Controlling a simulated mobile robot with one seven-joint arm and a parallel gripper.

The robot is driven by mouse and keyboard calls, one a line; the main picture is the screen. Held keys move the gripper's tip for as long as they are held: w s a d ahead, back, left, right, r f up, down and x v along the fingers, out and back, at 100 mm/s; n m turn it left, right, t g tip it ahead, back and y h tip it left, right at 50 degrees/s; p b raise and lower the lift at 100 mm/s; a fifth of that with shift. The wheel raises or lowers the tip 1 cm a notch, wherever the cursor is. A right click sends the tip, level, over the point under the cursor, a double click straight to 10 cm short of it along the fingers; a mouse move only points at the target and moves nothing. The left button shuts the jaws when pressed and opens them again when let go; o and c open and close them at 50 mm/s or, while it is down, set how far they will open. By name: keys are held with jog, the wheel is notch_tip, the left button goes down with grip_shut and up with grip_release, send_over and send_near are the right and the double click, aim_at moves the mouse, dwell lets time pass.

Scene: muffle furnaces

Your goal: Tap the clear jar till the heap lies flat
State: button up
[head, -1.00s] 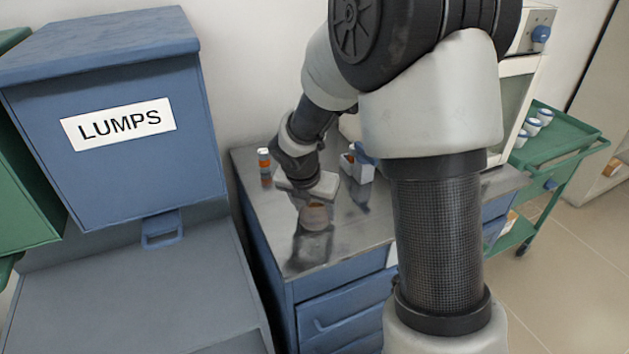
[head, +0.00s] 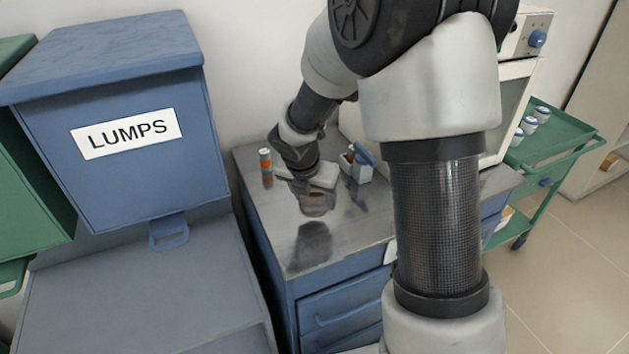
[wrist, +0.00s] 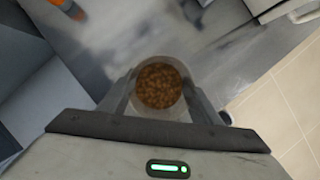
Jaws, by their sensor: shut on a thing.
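The clear jar (head: 313,205) is at the metal bench top, under my wrist in the head view. In the wrist view the jar (wrist: 159,88) is seen from above, with brown lumpy grains (wrist: 159,85) inside. My gripper (wrist: 160,100) is shut on the jar, one finger on each side. In the head view my gripper (head: 308,186) partly covers the jar. The grains look spread across the jar, but I cannot tell from above whether their surface is heaped or flat. I cannot tell whether the jar's base touches the bench.
A white holder with a blue item (head: 357,164) stands behind and right of the jar. A blue cabinet labelled LUMPS (head: 130,140) is at left. The bench front (head: 325,252) is clear.

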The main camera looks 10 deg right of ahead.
notch_tip(320, 180, down, 4)
jog(key=b, duration=0.2)
jog(key=shift+f+b, duration=0.1)
jog(key=shift+b, duration=0.2)
jog(key=shift+c, duration=1)
jog(key=o, duration=1.4)
jog(key=shift+r, duration=0.25)
